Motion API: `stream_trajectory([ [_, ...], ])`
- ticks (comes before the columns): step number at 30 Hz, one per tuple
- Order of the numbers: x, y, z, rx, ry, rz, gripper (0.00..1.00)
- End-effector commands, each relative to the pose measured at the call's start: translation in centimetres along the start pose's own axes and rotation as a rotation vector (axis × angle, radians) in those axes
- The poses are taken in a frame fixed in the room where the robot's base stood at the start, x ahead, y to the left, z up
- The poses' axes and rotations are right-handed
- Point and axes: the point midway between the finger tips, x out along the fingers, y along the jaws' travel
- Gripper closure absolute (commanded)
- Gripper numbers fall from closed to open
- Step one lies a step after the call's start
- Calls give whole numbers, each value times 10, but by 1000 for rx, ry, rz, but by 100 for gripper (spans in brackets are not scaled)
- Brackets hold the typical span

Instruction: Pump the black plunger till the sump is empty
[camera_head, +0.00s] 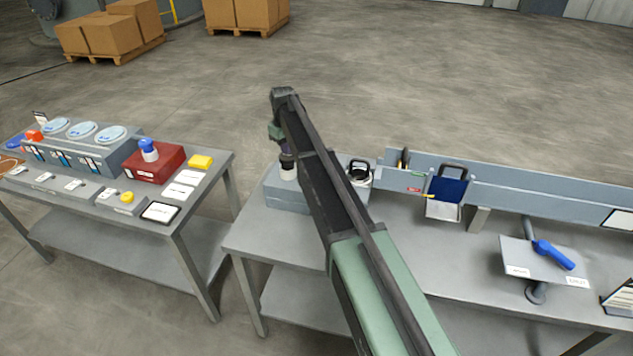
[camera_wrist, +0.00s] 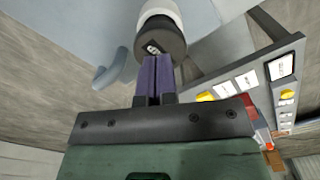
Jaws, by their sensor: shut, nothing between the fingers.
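The black plunger (camera_head: 287,160) is a dark round cap on a white cylinder, which stands on a grey box (camera_head: 285,200) at the left end of the right-hand bench. In the wrist view the plunger (camera_wrist: 160,42) shows large at the top, its round end facing the camera, with a small pale mark on it. My gripper (camera_wrist: 154,62) has its purple fingers shut together, with nothing between them. The fingertips overlap the plunger's edge in the wrist view; I cannot tell if they touch. In the head view my gripper (camera_head: 285,147) is just above the plunger. I cannot make out the sump or its level.
Right of my arm are a white container with a black handle (camera_head: 358,174), a blue-and-white holder (camera_head: 446,197) and a plate with a blue lever (camera_head: 553,255). The left bench carries a red box with a blue knob (camera_head: 149,150) and a gauge panel. A floor gap separates the benches.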

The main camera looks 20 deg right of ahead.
Motion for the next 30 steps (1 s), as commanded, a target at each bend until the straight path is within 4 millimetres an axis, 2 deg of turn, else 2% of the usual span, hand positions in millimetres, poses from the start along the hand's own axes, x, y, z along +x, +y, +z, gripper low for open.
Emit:
stream_trajectory([
  [26,38,0,0,0,0,0,100],
  [30,32,0,0,0,0,0,100],
])
